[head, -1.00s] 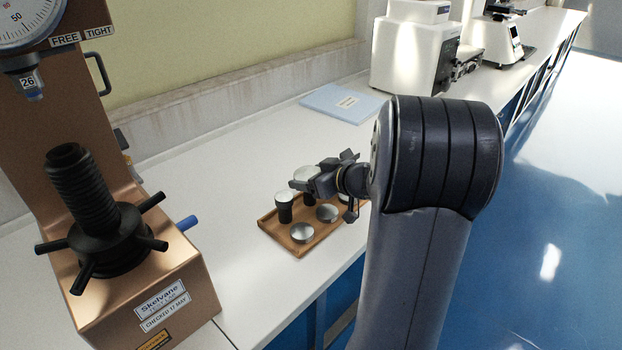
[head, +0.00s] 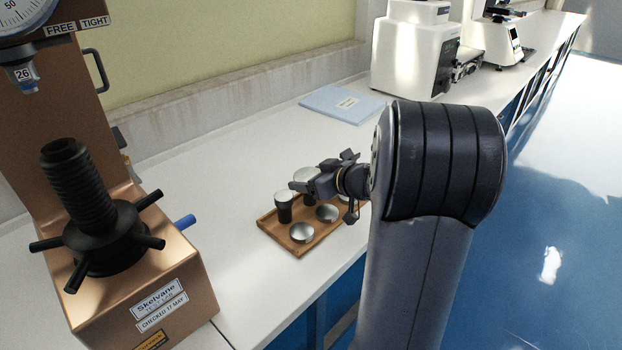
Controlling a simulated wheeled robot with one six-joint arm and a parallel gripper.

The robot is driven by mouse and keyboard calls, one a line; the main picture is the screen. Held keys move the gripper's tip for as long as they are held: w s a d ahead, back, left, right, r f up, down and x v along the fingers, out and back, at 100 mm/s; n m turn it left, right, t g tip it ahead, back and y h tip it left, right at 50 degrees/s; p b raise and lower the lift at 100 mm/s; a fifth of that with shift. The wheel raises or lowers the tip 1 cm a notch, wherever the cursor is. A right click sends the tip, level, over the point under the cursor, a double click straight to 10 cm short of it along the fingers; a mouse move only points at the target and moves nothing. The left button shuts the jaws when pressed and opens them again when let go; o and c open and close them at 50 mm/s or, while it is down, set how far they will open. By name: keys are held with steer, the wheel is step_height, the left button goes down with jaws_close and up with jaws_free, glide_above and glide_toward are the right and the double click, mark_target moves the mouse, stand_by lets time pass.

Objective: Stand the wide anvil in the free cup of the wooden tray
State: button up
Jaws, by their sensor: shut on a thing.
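The wooden tray (head: 298,251) lies on the white bench in the head view, near its front edge. My gripper (head: 303,186) is over the back part of the tray, shut on a piece with a wide silver top and a dark stem, which I take for the wide anvil (head: 305,174). Its lower end is partly hidden by my gripper and a neighbouring piece, so I cannot tell whether it touches the tray. A dark anvil with a pale top (head: 284,207) stands upright on the tray's left. The free cup cannot be made out.
Two low silver-topped pieces sit on the tray, one at the front (head: 301,232) and one to its right (head: 327,213). The copper hardness tester (head: 170,285) stands at left. White machines (head: 412,55) stand farther back. Bench left of the tray is clear.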

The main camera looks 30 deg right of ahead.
steer(key=shift+f+b, duration=0.3)
steer(key=shift+b, duration=0.35)
steer(key=o, duration=1)
steer(key=shift+f, duration=0.1)
steer(key=shift+c, duration=1.2)
